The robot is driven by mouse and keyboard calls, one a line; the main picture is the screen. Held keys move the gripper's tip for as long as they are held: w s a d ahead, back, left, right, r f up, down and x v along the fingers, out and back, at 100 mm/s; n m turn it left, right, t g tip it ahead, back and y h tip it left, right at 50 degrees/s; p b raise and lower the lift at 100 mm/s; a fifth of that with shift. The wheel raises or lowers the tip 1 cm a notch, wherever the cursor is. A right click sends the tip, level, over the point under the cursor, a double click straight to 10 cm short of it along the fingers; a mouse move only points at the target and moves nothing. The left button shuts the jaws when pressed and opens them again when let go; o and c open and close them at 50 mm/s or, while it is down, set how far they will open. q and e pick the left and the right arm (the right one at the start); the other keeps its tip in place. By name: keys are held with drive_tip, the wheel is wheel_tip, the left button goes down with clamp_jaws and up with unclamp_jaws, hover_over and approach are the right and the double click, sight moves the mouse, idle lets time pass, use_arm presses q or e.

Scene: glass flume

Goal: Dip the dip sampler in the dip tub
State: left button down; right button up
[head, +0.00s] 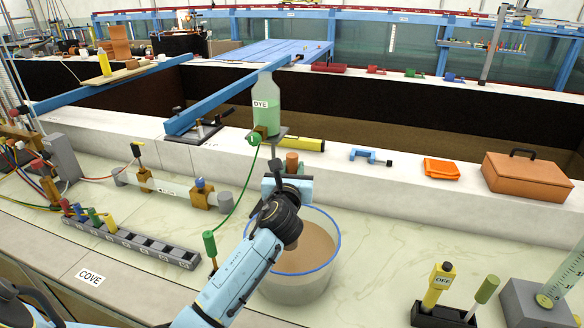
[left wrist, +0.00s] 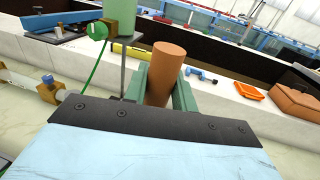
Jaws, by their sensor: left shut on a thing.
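The dip tub (head: 292,290) is a round clear tub with a blue rim and brown contents, standing on the pale marbled counter. My left arm crosses in front of its left side. My left gripper (head: 287,170) is at the tub's far side, in front of the dye bottle. It is shut on an upright orange-brown cylinder (head: 292,160), which looks like the handle of the dip sampler. In the left wrist view the cylinder (left wrist: 164,75) stands between two green fingers. The lower part of the sampler is hidden by my gripper, so I cannot tell whether it touches the brown contents.
A green DYE bottle (head: 267,108) stands on a small stand behind the gripper, with a green tube running down. A valve rack (head: 130,243) lies left. An orange cloth (head: 441,168) and brown case (head: 527,178) lie on the right ledge. OFF-marked yellow tool (head: 440,285) stands front right.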

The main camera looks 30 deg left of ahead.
sight(292, 155)
use_arm(q)
wheel_tip(292, 155, down, 10)
drive_tip(key=b, duration=0.6)
drive_tip(key=shift+f+b, duration=0.2)
drive_tip(key=shift+b, duration=0.15)
drive_tip(key=shift+f+b, duration=0.75)
drive_tip(key=shift+f, duration=0.35)
drive_tip(key=shift+r, duration=0.1)
idle(1.1)
wheel_tip(292, 155, up, 17)
drive_tip(key=p, duration=1.8)
drive_tip(key=shift+f, duration=0.2)
drive_tip(key=shift+r+p, duration=0.4)
drive_tip(key=shift+r, duration=0.9)
